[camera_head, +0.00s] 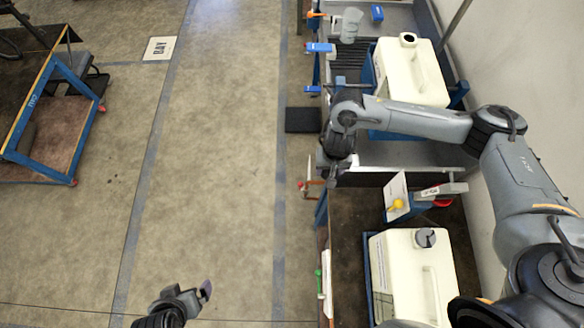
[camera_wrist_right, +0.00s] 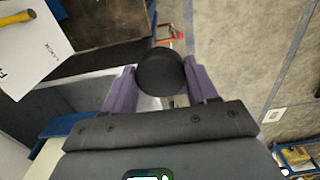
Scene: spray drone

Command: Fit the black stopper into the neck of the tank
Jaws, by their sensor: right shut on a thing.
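The black stopper (camera_wrist_right: 160,70) shows as a dark round disc between the two purple fingers of my right gripper (camera_wrist_right: 161,84). The gripper is shut on it. In the head view my right gripper (camera_head: 331,175) hangs at the left edge of the benches, and I cannot make out the stopper there. A cream tank (camera_head: 428,75) with an open neck (camera_head: 407,39) stands on the upper bench, up and right of the gripper and well apart from it. My left gripper (camera_head: 190,292) is open and empty at the bottom, over the floor.
A second cream tank (camera_head: 405,275) with a grey cap (camera_head: 425,238) stands on the lower bench. A white sign (camera_head: 397,196) stands between the tanks. A grey cup-like object (camera_head: 350,25) and blue clamps are near the upper tank.

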